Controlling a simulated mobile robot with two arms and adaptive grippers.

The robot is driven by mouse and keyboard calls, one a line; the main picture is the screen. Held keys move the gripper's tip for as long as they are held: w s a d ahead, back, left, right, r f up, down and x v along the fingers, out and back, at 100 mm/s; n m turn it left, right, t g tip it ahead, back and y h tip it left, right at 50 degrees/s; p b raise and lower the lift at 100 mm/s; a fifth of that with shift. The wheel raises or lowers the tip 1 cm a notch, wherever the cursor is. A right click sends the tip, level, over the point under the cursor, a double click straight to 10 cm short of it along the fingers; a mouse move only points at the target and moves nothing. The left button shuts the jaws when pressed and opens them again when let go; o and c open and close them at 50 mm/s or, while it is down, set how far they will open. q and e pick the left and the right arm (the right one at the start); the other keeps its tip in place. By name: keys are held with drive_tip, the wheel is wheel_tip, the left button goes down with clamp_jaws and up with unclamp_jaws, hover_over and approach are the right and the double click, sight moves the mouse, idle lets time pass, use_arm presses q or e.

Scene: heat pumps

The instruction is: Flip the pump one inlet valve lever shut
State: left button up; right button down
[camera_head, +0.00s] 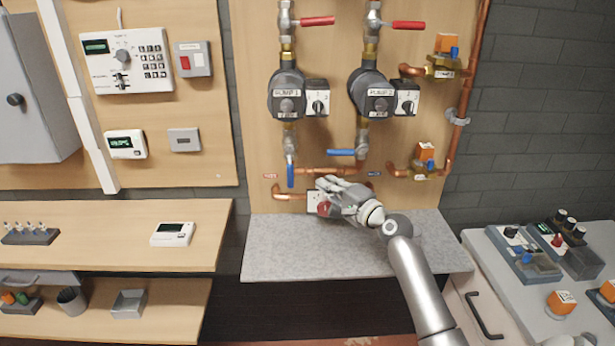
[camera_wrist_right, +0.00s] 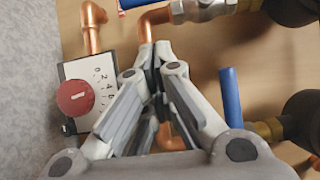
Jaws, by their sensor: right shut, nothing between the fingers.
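Pump one (camera_head: 287,95) is a dark unit on the left of the wooden board. The blue lever (camera_head: 290,175) on the valve (camera_head: 290,146) below it hangs straight down, in line with the pipe. Its end shows at the top edge in the right wrist view (camera_wrist_right: 132,4). My right gripper (camera_head: 324,182) is in front of the board, to the right of that lever's lower end and apart from it. Its fingertips are together and empty in the right wrist view (camera_wrist_right: 158,58). My left gripper is not in view.
Pump two (camera_head: 372,93) hangs to the right; its blue lever (camera_head: 341,152) lies sideways. Red levers (camera_head: 318,20) stick out above both pumps. A box with a red knob (camera_wrist_right: 75,97) and copper pipes sit close to my right gripper. A grey counter (camera_head: 310,255) lies below.

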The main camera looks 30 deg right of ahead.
sight(290, 168)
drive_tip(key=w+a+p, duration=0.1)
drive_tip(key=w+a, duration=0.2)
drive_tip(key=w, duration=0.2)
drive_tip(key=shift+w+p, duration=0.2)
drive_tip(key=shift+p, duration=0.2)
